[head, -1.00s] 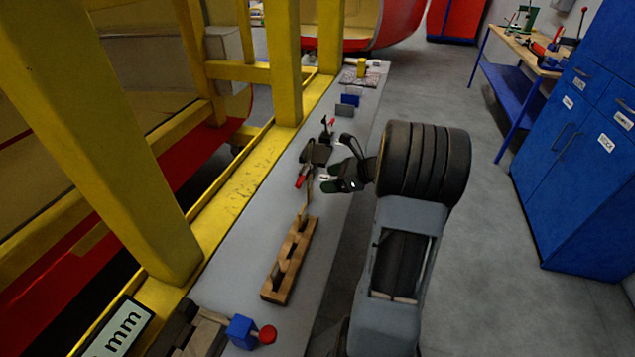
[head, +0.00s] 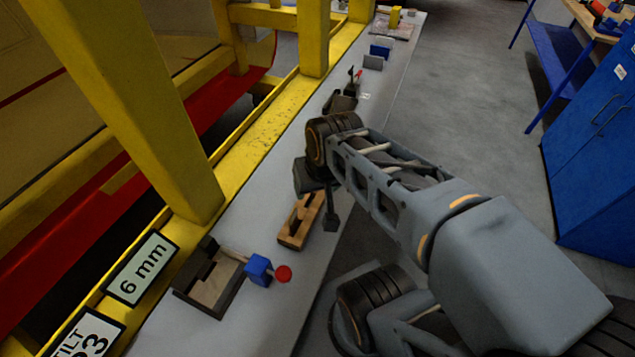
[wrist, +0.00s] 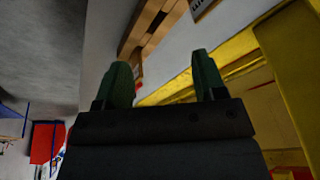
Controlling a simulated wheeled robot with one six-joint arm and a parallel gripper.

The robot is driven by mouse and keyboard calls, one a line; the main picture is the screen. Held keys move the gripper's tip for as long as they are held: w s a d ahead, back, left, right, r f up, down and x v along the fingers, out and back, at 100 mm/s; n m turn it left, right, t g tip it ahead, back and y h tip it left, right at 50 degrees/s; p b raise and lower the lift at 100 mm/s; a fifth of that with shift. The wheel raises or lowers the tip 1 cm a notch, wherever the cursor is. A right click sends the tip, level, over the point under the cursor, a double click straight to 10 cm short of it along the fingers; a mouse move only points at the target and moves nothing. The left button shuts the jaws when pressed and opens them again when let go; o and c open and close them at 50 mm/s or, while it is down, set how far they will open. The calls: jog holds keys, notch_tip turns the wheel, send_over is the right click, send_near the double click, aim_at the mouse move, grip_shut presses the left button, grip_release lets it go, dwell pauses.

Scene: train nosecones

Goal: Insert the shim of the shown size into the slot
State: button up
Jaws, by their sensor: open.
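The sign (head: 141,268) reads 6 mm in the head view. A wooden rack (head: 292,238) with slots lies on the grey bench, and its far part is hidden behind my arm. The rack also shows beyond the fingers in the wrist view (wrist: 146,30). My gripper (wrist: 163,70) is open, its two green-tipped fingers apart with nothing held between them. In the head view it is mostly hidden by my wrist, over the far end of the rack. A dark fixture with a wooden inside (head: 208,283) sits on the near bench; I cannot make out its slot clearly.
A blue block (head: 258,268) with a red knob (head: 283,273) adjoins the fixture. A black device (head: 343,100), a grey block (head: 373,62) and a blue block (head: 381,50) stand farther along the bench. Yellow posts (head: 160,110) border its left side.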

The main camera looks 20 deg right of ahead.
jog(key=shift+w+d+f+n+b, duration=0.1)
jog(key=shift+d+f+n+b, duration=0.25)
jog(key=shift+f, duration=0.3)
jog(key=shift+w+f+n+b, duration=0.1)
jog(key=shift+f+n+b, duration=0.05)
jog(key=shift+f+b, duration=0.4)
jog(key=shift+c, duration=1.4)
jog(key=w+d+m+b, duration=0.1)
jog(key=w, duration=0.2)
jog(key=w+d+h+b, duration=0.1)
jog(key=w+d, duration=0.1)
jog(key=w, duration=0.1)
jog(key=w+d+m+b, duration=0.1)
jog(key=w, duration=0.3)
jog(key=shift+d+r+m+g+h, duration=0.25)
jog(key=shift+d+m+g+h, duration=0.05)
jog(key=shift+d+g+h, duration=0.1)
jog(key=shift+c, duration=1)
jog(key=w+d+r+m+h, duration=0.2)
jog(key=w+d+r+m, duration=0.3)
jog(key=w+r+m, duration=0.15)
jog(key=x, duration=0.4)
jog(key=b+x, duration=0.1)
jog(key=x, duration=0.3)
jog(key=shift+w+d, duration=0.1)
jog(key=shift+w, duration=0.15)
jog(key=shift+x, duration=2.65)
